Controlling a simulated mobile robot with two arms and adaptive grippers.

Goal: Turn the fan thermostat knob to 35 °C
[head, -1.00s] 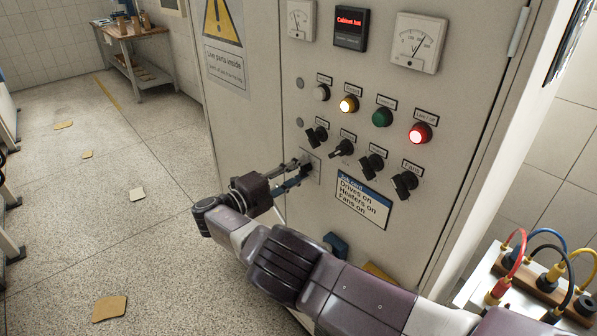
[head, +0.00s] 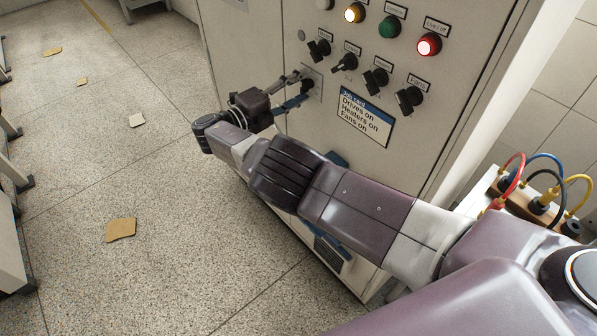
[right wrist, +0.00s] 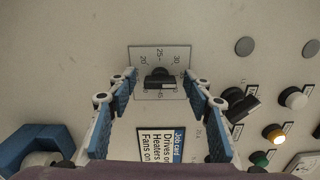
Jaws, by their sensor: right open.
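The fan thermostat knob (right wrist: 158,77) is a dark knob on a pale square scale plate (right wrist: 178,54) on the cabinet front. Scale marks around 20, 25 and 30 show along the plate; the knob's exact setting is too small to read. My right gripper (right wrist: 160,84) is open, its blue-padded fingers on either side of the knob with gaps showing between. In the head view the right gripper (head: 305,84) is at the plate, and its fingertips partly hide the knob. My left gripper is not in view.
Several black selector switches (head: 376,80) and lit lamps (head: 429,44) are close by on the cabinet. A job card (head: 365,117) is just below. A blue handle-like part (right wrist: 28,145) sticks out lower down. Cabled terminals (head: 545,195) stand at the right.

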